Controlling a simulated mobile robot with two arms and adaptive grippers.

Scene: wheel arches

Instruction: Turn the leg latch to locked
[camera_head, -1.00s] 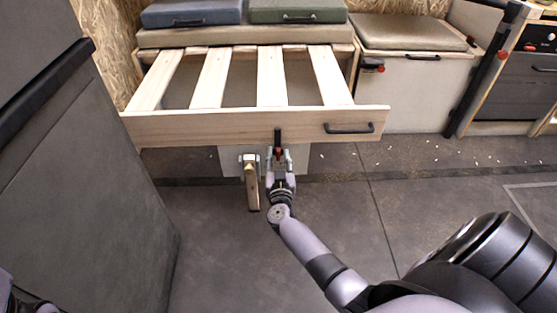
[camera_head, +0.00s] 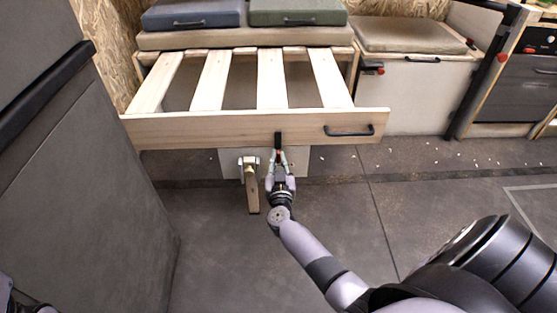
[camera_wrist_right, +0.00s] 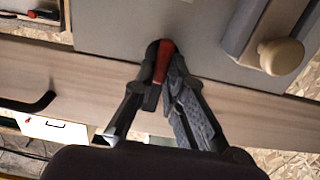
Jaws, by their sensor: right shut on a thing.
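The leg latch is a small red lever with a dark pivot; in the right wrist view its red lever (camera_wrist_right: 163,62) lies between my fingers. My right gripper (camera_head: 279,155) is shut on it, below the slatted bed's wooden front board (camera_head: 225,130). The gripper also shows in the right wrist view (camera_wrist_right: 164,84). The fingers hide part of the lever.
A black handle (camera_head: 349,131) sits on the board's right part. A round pale knob (camera_wrist_right: 281,57) is beside the latch in the wrist view. A tall grey cabinet (camera_head: 90,190) stands at left. The floor (camera_head: 220,260) around the leg is clear.

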